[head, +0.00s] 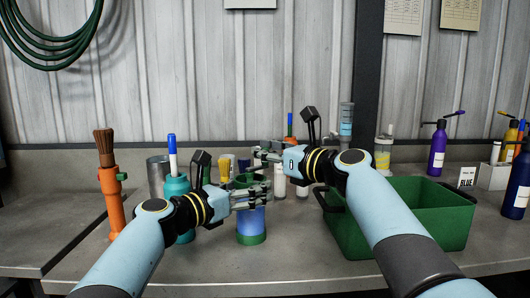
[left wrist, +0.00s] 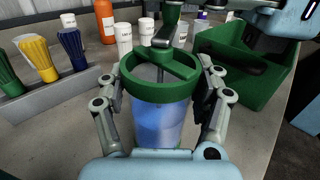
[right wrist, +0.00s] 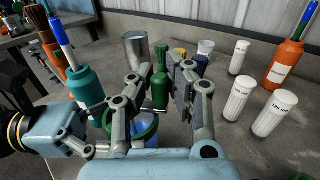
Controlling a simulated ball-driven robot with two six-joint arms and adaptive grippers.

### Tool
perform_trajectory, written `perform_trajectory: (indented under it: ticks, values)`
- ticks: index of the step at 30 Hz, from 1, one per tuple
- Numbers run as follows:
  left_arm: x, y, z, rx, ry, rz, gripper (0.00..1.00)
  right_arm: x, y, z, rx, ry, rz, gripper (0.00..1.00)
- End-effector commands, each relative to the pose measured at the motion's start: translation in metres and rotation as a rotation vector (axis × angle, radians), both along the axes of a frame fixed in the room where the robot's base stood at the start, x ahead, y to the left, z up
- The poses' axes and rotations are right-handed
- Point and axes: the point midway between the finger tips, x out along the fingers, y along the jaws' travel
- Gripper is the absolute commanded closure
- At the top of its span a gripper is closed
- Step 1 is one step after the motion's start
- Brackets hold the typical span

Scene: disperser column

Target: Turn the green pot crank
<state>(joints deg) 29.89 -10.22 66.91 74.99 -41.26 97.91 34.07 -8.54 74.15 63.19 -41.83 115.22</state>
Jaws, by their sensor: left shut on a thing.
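The pot (head: 251,222) is a blue, see-through cylinder with a green rim and base, upright on the bench. My left gripper (head: 245,198) is shut on its sides, with one finger on each side in the left wrist view (left wrist: 160,105). The crank (left wrist: 163,38) sits over the green rim, with a grey arm and an upright green handle (left wrist: 172,12). My right gripper (head: 266,155) is above the pot. Its fingers (right wrist: 158,75) are apart, with an upright green piece, apparently the handle, between them. I cannot tell whether they touch it.
A green bin (head: 440,220) stands close right of the pot. A teal bottle (right wrist: 86,88) and an orange holder (head: 112,195) are to the left. Brushes (left wrist: 38,55) stand in a grey rack. White containers (right wrist: 238,98) and an orange bottle (right wrist: 285,65) are behind.

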Motion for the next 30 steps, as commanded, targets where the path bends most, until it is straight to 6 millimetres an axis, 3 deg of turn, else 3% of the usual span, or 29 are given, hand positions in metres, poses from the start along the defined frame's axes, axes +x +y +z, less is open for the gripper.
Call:
perform_trajectory:
  ticks: [3,22,30]
  values:
    - [-0.0001,0.0001,-0.0004,0.001,0.001,0.000,0.80,-0.0001,-0.0002,-0.0001,0.000,0.000,0.000,1.00]
    - [0.0001,0.0005,-0.0005,0.000,0.001,0.001,0.80,-0.0003,-0.0006,-0.0004,-0.001,0.000,-0.006,1.00]
    - [0.0001,0.0006,-0.0005,0.000,0.001,0.001,0.80,-0.0048,-0.0025,-0.0007,-0.002,0.000,-0.127,1.00]
